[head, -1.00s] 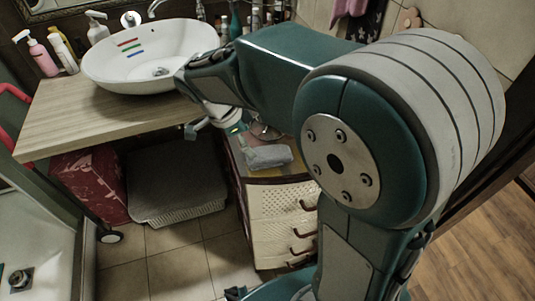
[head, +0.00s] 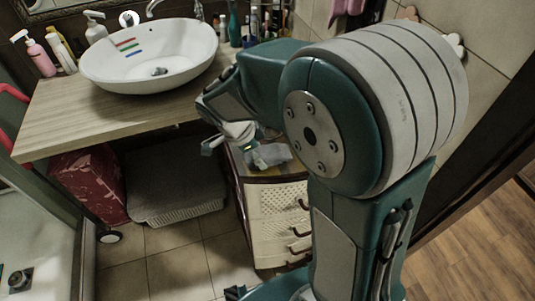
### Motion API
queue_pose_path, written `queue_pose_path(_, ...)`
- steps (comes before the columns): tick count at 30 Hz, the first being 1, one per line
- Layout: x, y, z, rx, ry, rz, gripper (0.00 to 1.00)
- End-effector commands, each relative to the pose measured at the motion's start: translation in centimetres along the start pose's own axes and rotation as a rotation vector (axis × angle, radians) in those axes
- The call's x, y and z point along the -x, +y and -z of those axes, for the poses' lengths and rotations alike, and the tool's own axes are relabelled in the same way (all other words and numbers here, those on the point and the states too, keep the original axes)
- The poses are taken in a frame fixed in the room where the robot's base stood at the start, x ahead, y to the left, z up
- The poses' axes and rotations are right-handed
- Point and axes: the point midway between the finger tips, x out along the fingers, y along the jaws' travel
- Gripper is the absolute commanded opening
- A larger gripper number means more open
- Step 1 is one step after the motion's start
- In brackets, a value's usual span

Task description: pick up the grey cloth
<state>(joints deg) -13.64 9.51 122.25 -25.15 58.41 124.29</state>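The grey cloth (head: 272,154) lies bunched on top of the cream drawer unit, below and right of the basin. My gripper (head: 231,153) hangs at the left end of the cloth, pointing down. Its fingers look spread, one on the left and one close to the cloth. They hold nothing that I can see. The gripper hides part of the cloth's left side. I cannot tell whether the finger touches the cloth.
The drawer unit (head: 275,207) has dark red handles. A wooden counter (head: 75,110) with a white basin (head: 150,58) and several bottles stands to the left. A grey basket (head: 175,185) and a red bin (head: 88,188) sit beneath it.

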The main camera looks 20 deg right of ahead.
Motion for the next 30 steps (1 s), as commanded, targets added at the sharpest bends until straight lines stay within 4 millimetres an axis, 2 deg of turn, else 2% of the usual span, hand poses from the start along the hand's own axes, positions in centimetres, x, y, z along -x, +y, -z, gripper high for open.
queue_pose_path(11,0.0,0.1,0.1,0.001,0.000,-0.004,0.42)
queue_pose_path(14,0.6,0.0,0.3,0.001,0.000,-0.002,0.42)
queue_pose_path(19,2.9,0.0,1.2,-0.001,-0.002,0.001,0.42)
queue_pose_path(26,6.9,3.7,2.8,-0.001,-0.003,0.004,0.42)
queue_pose_path(30,9.1,6.6,3.7,0.002,-0.001,0.003,0.42)
